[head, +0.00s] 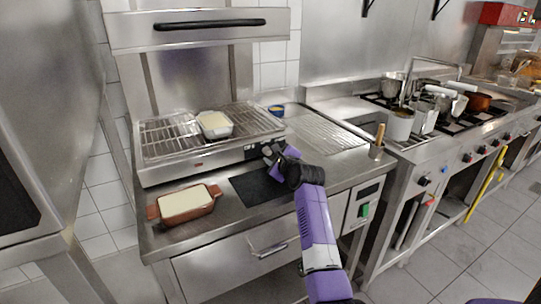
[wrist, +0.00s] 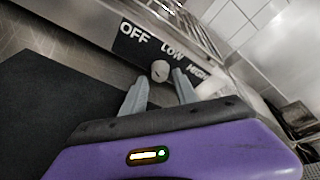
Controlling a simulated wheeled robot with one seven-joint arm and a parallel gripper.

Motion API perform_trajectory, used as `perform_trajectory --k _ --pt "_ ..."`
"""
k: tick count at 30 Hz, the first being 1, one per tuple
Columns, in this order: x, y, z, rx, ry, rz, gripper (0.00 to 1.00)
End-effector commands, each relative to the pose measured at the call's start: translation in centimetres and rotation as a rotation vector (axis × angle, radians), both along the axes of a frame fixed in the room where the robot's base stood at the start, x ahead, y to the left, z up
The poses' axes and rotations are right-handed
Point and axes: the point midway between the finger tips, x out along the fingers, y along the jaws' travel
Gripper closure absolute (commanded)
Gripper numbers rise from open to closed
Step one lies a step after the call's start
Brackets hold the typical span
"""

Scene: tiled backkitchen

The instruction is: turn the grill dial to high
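The grill (head: 165,172) stands on the steel counter, with a dark dial panel (head: 251,151) at the right of its front. In the wrist view the panel (wrist: 133,52) reads OFF, LOW and HIGH from left to right. The small pale round dial (wrist: 160,70) sits below LOW; its pointer direction is too small to tell. My gripper (head: 270,153) is at the panel in the head view and hides the dial there. In the wrist view my gripper (wrist: 160,79) is open, its two grey fingers apart, with the dial between or just beyond their tips. Contact cannot be told.
A white-filled dish (head: 214,125) is on the grill rack. A brown baking dish (head: 187,203) stands on the counter in front, left of a black mat (head: 258,188). A container with a wooden-handled utensil (head: 377,148) stands at the right. The raised grill hood (head: 200,28) is above.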

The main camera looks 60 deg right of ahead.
Motion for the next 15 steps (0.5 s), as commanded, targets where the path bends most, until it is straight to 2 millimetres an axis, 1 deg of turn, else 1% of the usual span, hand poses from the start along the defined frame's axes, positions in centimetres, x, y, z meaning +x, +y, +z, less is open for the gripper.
perform_trajectory --k 1,6,15 --pt "0.4 -0.5 -0.2 0.001 -0.001 -0.002 0.65" --pt "1.3 -1.1 -0.5 0.0 -0.001 -0.001 0.65" --pt "1.5 -1.3 -0.5 -0.001 0.0 -0.001 0.65"
